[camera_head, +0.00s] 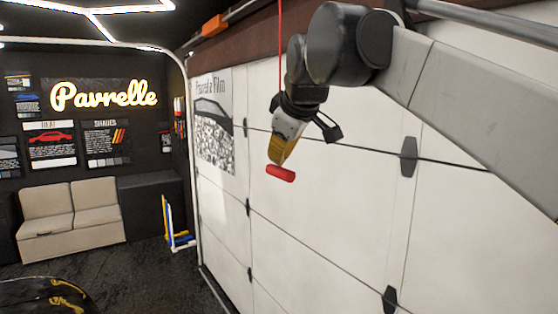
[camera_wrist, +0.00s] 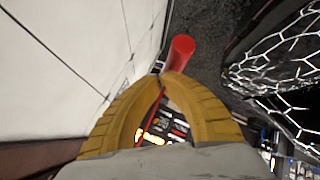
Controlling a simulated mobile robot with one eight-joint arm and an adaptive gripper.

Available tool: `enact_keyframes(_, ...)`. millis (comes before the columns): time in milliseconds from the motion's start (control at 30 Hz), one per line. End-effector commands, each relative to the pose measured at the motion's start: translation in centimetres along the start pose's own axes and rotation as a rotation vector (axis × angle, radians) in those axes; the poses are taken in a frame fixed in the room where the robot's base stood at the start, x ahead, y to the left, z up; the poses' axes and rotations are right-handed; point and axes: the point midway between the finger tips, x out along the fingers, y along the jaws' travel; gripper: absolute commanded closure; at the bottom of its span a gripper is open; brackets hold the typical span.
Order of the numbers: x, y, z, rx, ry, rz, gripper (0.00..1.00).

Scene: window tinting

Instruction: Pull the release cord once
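The release cord (camera_head: 281,42) is a thin red line hanging from above in front of the white sectional door. Its red handle (camera_head: 281,173) hangs just below my gripper (camera_head: 278,158), tilted slightly. In the wrist view the red handle (camera_wrist: 180,50) lies just beyond the fingertips. The two yellow curved fingers of my gripper (camera_wrist: 164,77) come together at their tips right by the handle. The red cord (camera_wrist: 152,108) runs between the fingers, so the gripper looks shut around it. The exact contact at the tips is partly hidden.
The white panelled door (camera_head: 330,210) with dark hinges stands close behind my gripper. A metal rail (camera_head: 480,20) runs at the upper right. A beige sofa (camera_head: 70,208) and a dark cabinet (camera_head: 150,205) stand at the left. The dark floor before them is largely clear.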

Motion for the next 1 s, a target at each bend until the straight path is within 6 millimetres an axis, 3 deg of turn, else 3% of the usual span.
enact_keyframes(567, -0.9, 0.7, -0.7, 0.0, 0.0, 0.0, 1.0)
enact_keyframes(1000, -3.8, 2.8, -2.8, 0.0, 0.0, 0.0, 1.0)
